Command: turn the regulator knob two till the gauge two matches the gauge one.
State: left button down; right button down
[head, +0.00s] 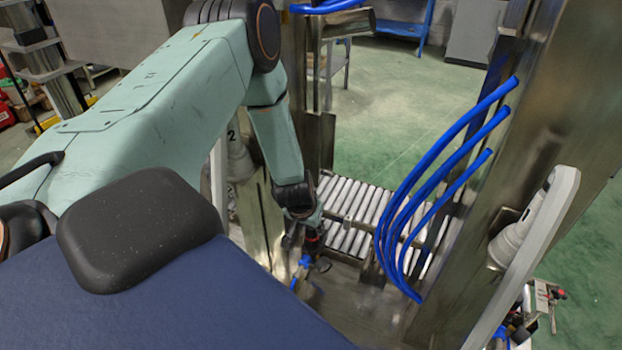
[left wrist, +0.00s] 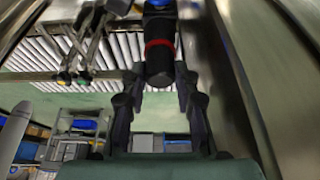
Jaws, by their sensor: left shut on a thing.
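A black regulator knob with a red ring (left wrist: 160,62) shows in the left wrist view, below a blue fitting. In the head view the red-ringed knob (head: 312,240) is small and partly hidden by the gripper. My left gripper (left wrist: 158,84) has its two dark fingers on either side of the knob and is shut on it. In the head view my left gripper (head: 303,212) reaches down to the knob beside the metal post marked 2. No gauge face can be made out in either view. My right gripper does not show.
Roller conveyors (head: 352,203) lie behind the knob. Several blue hoses (head: 405,215) arc from the right metal post (head: 545,95). A pale grey part (head: 525,240) stands by that post. Green floor (head: 390,100) is open beyond.

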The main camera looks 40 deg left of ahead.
pick_arm(q)
jog(key=c, duration=1)
grip_release()
